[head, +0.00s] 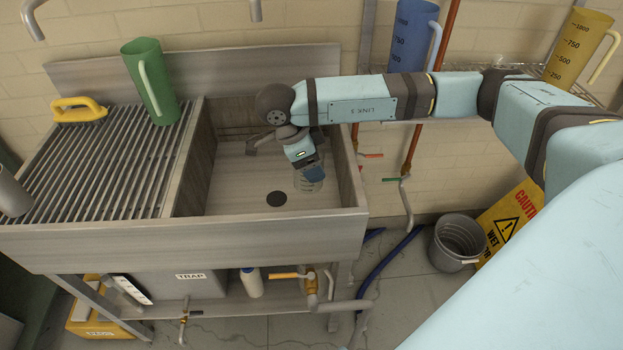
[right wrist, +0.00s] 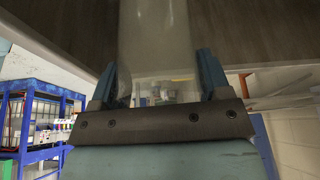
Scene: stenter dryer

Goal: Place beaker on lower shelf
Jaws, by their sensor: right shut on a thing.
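A clear beaker (head: 309,184) is in the sink basin (head: 240,185), above or on its floor near the right wall; I cannot tell whether it touches the floor. My right gripper (head: 305,166) reaches in from the right and is shut on it. In the right wrist view the clear beaker (right wrist: 155,40) stands between the two blue fingers of the gripper (right wrist: 158,80). The lower shelf (head: 215,303) is under the sink and holds a grey trap box (head: 185,285) and a white bottle (head: 251,283). My left gripper is not in view.
Blue (head: 412,35) and yellow (head: 580,48) jugs stand on a wall rack. A brass valve (head: 311,287) and pipe flank the lower shelf. A grey bucket (head: 456,243) stands on the floor.

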